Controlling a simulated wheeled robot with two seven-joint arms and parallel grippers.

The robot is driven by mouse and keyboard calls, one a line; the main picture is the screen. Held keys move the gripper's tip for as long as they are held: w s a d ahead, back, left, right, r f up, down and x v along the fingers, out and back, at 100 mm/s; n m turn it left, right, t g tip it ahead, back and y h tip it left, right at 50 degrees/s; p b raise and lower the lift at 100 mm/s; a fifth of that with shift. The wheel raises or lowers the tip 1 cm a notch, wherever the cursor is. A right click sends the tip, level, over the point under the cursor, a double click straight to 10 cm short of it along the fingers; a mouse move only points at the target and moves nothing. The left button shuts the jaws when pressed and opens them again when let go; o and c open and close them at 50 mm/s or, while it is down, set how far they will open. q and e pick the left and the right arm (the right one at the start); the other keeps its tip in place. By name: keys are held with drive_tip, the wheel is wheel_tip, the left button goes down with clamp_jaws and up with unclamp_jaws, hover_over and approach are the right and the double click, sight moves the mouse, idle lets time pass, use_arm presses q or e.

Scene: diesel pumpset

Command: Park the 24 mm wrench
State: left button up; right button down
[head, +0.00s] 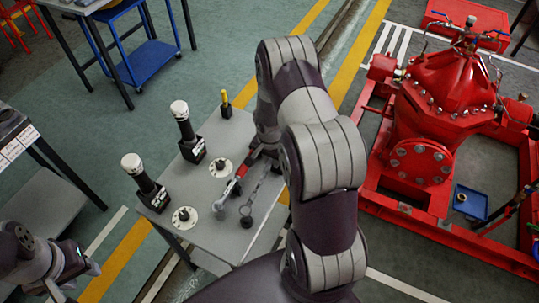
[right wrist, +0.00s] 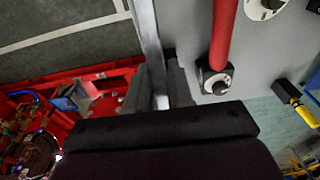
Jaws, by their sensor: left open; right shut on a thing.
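A grey metal wrench (head: 255,192) slants over the grey table, its ring-like end near the table's front; its size marking cannot be read. My right gripper (right wrist: 162,84) is shut on the wrench's flat grey shank (right wrist: 148,35) in the right wrist view. In the head view my right arm partly covers this gripper (head: 264,150) at the table's right side. I cannot tell whether the wrench touches the table. My left gripper (head: 84,268) is open at the lower left, away from the table.
Two black-and-white upright devices (head: 183,122) (head: 146,180) and two white round discs (head: 221,167) (head: 185,217) stand on the table (head: 205,244). A small yellow-and-black item (head: 225,103) stands at its far edge. The red pumpset (head: 425,110) is at the right. A blue cart (head: 150,64) is behind.

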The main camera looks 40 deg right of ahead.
drive_tip(key=shift+w+f, duration=0.2)
drive_tip(key=shift+w, duration=0.15)
wheel_tip(320, 180, down, 5)
drive_tip(key=b, duration=0.5)
drive_tip(key=shift+s+r, duration=0.1)
drive_tip(key=shift+f+b, duration=0.55)
drive_tip(key=shift+f, duration=0.05)
use_arm(q)
wheel_tip(320, 180, down, 6)
drive_tip(key=shift+w, duration=0.35)
use_arm(e)
drive_tip(key=shift+r, duration=0.1)
use_arm(q)
drive_tip(key=shift+s+f, duration=0.1)
drive_tip(key=shift+f, duration=0.1)
drive_tip(key=shift+f, duration=0.1)
